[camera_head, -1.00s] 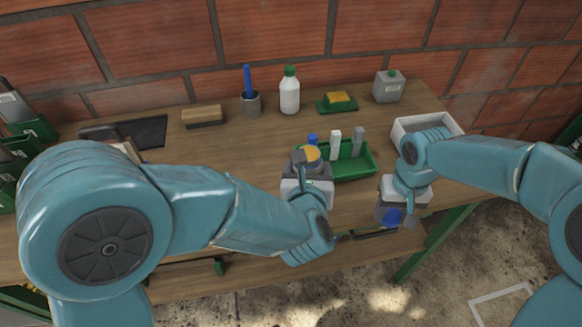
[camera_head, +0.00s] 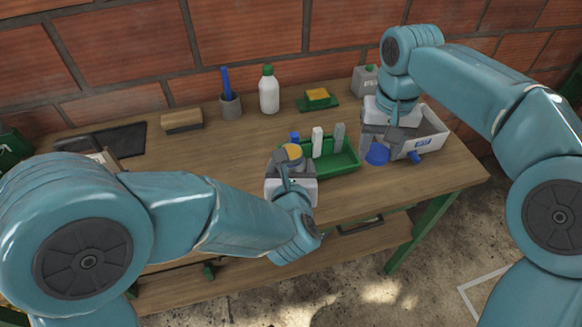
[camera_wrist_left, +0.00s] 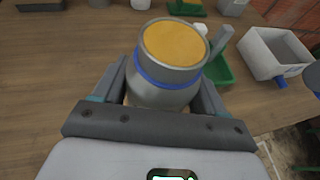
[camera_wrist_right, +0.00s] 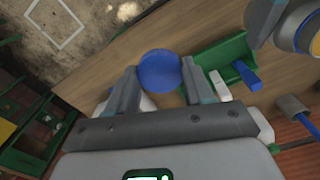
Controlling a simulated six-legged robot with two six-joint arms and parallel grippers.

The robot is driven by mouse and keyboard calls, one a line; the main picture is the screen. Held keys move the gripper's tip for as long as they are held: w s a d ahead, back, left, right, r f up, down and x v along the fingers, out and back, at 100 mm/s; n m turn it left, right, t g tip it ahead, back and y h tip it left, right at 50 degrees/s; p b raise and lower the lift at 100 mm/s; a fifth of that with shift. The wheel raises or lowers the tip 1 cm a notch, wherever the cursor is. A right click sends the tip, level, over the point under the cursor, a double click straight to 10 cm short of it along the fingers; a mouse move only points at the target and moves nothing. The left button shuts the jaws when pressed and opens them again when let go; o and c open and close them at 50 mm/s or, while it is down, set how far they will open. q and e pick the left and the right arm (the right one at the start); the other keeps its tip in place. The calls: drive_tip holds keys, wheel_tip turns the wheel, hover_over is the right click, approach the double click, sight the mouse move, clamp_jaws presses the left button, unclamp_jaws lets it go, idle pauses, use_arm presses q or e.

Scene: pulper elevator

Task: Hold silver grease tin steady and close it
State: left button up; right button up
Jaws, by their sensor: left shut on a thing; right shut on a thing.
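The silver grease tin (camera_wrist_left: 165,85) stands upright between the fingers of my left gripper (camera_head: 288,170), which is shut on it. It has a blue band below its rim, and its open top shows yellow-orange grease (camera_wrist_left: 175,42). In the head view the grease shows above the left gripper (camera_head: 293,152). The round blue lid (camera_wrist_right: 160,70) is between the fingertips of my right gripper (camera_wrist_right: 161,88), which is shut on it. In the head view the lid (camera_head: 377,154) is right of the tin, apart from it, in front of the white bin.
A green tray (camera_head: 340,165) with upright blocks stands just right of the tin. The white bin (camera_head: 432,146) is at the right table end. A white bottle (camera_head: 268,92), a grey cup (camera_head: 231,106), a brush (camera_head: 182,121) and a sponge (camera_head: 318,95) line the back. The wooden tabletop (camera_head: 200,160) is mostly clear at left.

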use_arm(q)
drive_tip(key=shift+d, duration=0.1)
use_arm(e)
drive_tip(key=a+r+n, duration=0.1)
drive_tip(key=a+r, duration=0.6)
drive_tip(key=a, duration=0.1)
drive_tip(key=n, duration=0.2)
approach(292, 153)
drive_tip(key=shift+w+d+f, duration=0.25)
drive_tip(key=shift+d+f, duration=0.2)
drive_tip(key=shift+s+a+r, duration=0.1)
drive_tip(key=shift+s+a, duration=0.15)
drive_tip(key=shift+a, duration=0.25)
drive_tip(key=shift+f, duration=2)
